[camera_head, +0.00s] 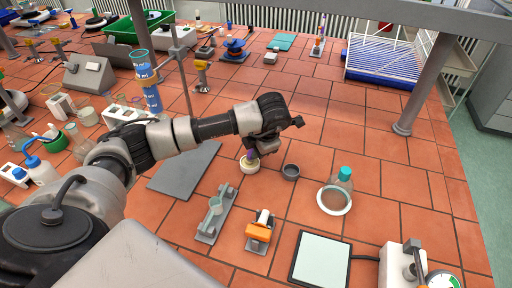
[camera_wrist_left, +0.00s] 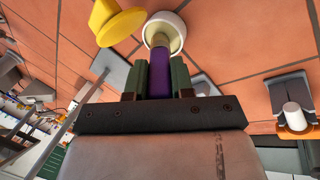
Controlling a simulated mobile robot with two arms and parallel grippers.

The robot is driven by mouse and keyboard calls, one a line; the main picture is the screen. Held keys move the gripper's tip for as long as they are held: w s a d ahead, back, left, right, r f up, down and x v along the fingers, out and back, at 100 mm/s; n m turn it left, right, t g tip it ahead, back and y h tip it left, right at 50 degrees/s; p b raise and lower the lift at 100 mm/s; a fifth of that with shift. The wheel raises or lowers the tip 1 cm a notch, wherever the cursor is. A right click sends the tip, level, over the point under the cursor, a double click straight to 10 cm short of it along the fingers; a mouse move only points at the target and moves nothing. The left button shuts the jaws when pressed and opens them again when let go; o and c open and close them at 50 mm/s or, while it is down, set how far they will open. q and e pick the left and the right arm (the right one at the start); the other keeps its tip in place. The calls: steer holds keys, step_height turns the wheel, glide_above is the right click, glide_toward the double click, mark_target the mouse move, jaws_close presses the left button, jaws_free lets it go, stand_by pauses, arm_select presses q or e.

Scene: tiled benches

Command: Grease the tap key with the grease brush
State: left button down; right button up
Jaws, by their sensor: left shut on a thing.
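My left gripper (camera_head: 262,145) is shut on the purple handle of the grease brush (camera_wrist_left: 158,78). The brush points down, and its lower end is at a small cream round pot (camera_head: 249,167), which also shows in the left wrist view (camera_wrist_left: 165,27). I cannot tell whether the bristles touch the pot's contents. A grey stand with a white cylinder and orange part (camera_head: 260,229) sits nearer the front. A grey holder with a pale, clear piece (camera_head: 214,212) stands left of it. I cannot tell which of these bears the tap key. My right gripper is out of view.
A flask with a teal stopper (camera_head: 342,182) rests in a white ring. A grey plate (camera_head: 185,171) lies left, under my arm. A pale square pad (camera_head: 321,260) lies at the front.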

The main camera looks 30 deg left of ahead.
arm_select(q)
steer(key=shift+r+p, duration=0.5)
steer(key=shift+r, duration=0.25)
steer(key=shift+r+p, duration=1.45)
steer(key=shift+r, duration=1.3)
